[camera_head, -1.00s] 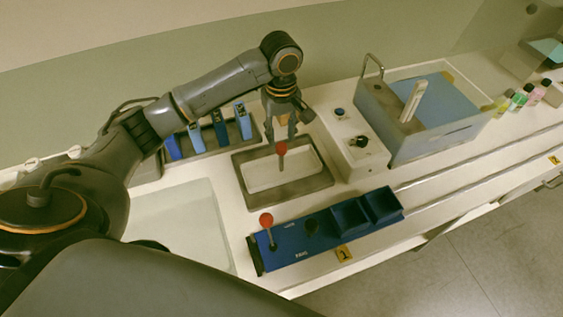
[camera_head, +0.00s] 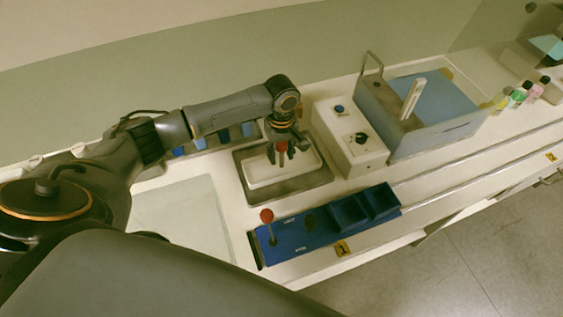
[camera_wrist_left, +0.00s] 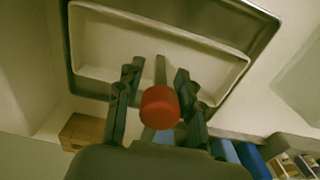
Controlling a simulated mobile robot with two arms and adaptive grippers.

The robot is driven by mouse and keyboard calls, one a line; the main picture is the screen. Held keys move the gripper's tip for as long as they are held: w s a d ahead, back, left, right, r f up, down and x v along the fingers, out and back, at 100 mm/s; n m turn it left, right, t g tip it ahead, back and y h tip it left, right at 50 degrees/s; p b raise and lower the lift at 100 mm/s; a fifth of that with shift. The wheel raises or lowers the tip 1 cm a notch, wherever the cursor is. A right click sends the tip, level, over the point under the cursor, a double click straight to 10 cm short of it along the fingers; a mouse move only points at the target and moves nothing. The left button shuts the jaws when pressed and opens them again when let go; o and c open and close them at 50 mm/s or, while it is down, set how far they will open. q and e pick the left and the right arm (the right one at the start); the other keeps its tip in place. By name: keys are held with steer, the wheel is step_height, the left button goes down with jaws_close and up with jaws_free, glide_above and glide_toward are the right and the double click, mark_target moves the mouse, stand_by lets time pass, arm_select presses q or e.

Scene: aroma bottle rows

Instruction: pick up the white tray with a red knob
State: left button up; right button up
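The white tray (camera_head: 260,176) lies in a dark grey rectangular holder (camera_head: 290,191) on the bench. A thin post with a red knob (camera_head: 282,147) rises from it. The tray (camera_wrist_left: 115,48) and the red knob (camera_wrist_left: 160,107) also show in the left wrist view. My left gripper (camera_head: 281,155) points down over the tray, with one finger on each side of the post and knob. In the left wrist view its fingers (camera_wrist_left: 155,88) are apart, with visible gaps to the post. My right gripper is not in view.
Blue bottles (camera_head: 247,130) stand in a rack behind, partly hidden by my left arm. A white control box (camera_head: 350,148) stands close right of the holder. In front lies a blue unit (camera_head: 310,228) with a red-topped lever (camera_head: 267,216). A large grey-blue bath (camera_head: 440,140) is farther right.

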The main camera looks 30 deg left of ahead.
arm_select(q)
jaws_close()
steer(key=shift+r, duration=0.2)
